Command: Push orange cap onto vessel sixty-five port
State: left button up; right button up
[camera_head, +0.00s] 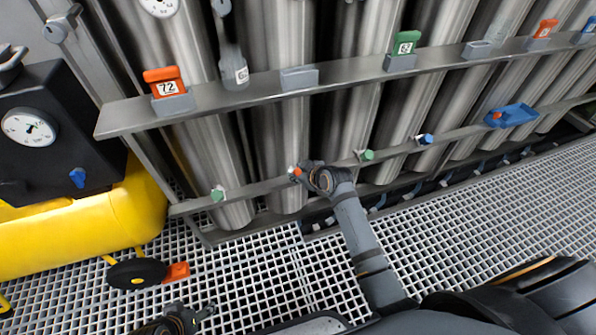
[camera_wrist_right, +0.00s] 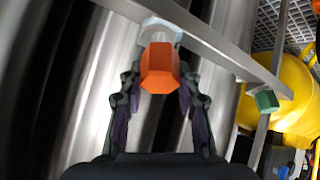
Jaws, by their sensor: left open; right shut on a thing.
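The orange cap (camera_head: 297,171) is between the fingers of my right gripper (camera_head: 306,175), at the lower rail. In the right wrist view the orange cap (camera_wrist_right: 160,72) sits between the fingers of my right gripper (camera_wrist_right: 158,85), which is shut on it. A pale port collar (camera_wrist_right: 161,33) shows right behind the cap; I cannot tell how far the cap is seated. A grey tag (camera_head: 240,76) above is only partly legible and starts with 6. My left gripper (camera_head: 192,316) is open and empty, low above the grating.
Green caps (camera_head: 218,194) (camera_head: 367,155) and a blue cap (camera_head: 425,139) sit along the lower rail. A blue tray (camera_head: 512,115) holds an orange item at right. A yellow wheeled machine (camera_head: 135,205) stands at left.

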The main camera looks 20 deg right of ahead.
jog(key=shift+w+f, duration=0.1)
jog(key=shift+f, duration=0.1)
jog(key=shift+w+f+b, duration=0.15)
jog(key=shift+f+b, duration=0.15)
jog(key=shift+b, duration=0.05)
jog(key=shift+w+f+b, duration=0.3)
jog(key=shift+f+b, duration=0.1)
jog(key=shift+f, duration=0.15)
jog(key=o, duration=1.1)
jog(key=shift+o, duration=0.2)
jog(key=v, duration=1.2)
jog(key=shift+a, duration=0.15)
